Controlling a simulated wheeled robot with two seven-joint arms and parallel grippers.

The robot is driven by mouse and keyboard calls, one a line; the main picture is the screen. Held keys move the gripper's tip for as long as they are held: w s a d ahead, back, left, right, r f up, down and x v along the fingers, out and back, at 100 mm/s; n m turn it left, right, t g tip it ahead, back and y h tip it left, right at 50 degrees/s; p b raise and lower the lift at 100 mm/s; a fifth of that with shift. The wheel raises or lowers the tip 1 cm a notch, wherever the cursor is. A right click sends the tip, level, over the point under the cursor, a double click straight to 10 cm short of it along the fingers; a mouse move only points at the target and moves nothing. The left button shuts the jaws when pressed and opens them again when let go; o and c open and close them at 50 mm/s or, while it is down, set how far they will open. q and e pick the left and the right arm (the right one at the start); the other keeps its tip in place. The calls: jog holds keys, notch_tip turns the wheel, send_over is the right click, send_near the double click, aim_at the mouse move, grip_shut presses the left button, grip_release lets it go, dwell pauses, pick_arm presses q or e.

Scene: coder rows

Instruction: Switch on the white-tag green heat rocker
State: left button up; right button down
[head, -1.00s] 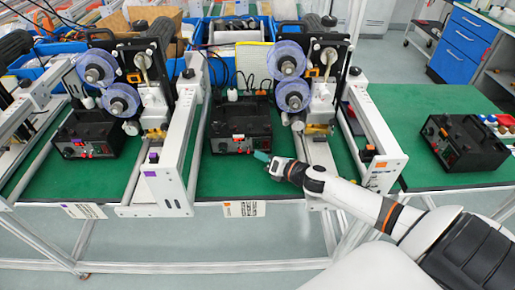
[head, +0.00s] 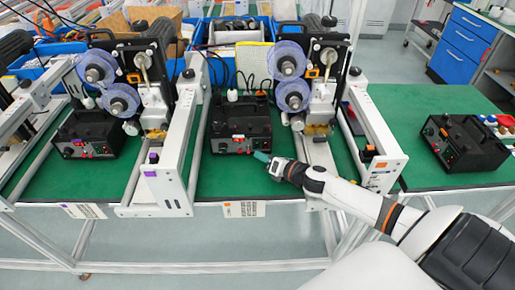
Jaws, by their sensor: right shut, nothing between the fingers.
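A black control box (head: 240,132) stands on the green bench top in the middle bay, its front panel facing me with small coloured lights and switches (head: 240,150). Its tags and the green heat rocker are too small to make out clearly. My right gripper (head: 263,157) comes in from the right, with teal fingertips shut and empty. It is just in front of the box's lower right front corner; I cannot tell whether it touches. My left gripper is not in view.
Similar black boxes stand at the left (head: 88,135) and on the right bench (head: 463,144). Machines with blue reels (head: 291,95) and white rails (head: 375,133) flank the middle bay. The green bench top (head: 225,180) in front of the middle box is clear.

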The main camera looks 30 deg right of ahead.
dwell(0.7)
jog(key=shift+w+d, duration=0.2)
jog(key=shift+w, duration=0.2)
jog(key=shift+w+d, duration=0.15)
jog(key=shift+w, duration=0.15)
dwell(0.5)
jog(key=shift+s+a, duration=0.4)
jog(key=shift+s, duration=0.3)
jog(key=shift+s+a+r+p, duration=0.1)
jog(key=shift+s+a+p, duration=0.3)
jog(key=shift+s+a, duration=0.45)
jog(key=shift+s+a+r+p, duration=0.1)
jog(key=shift+s+a+p, duration=0.3)
jog(key=shift+s, duration=0.85)
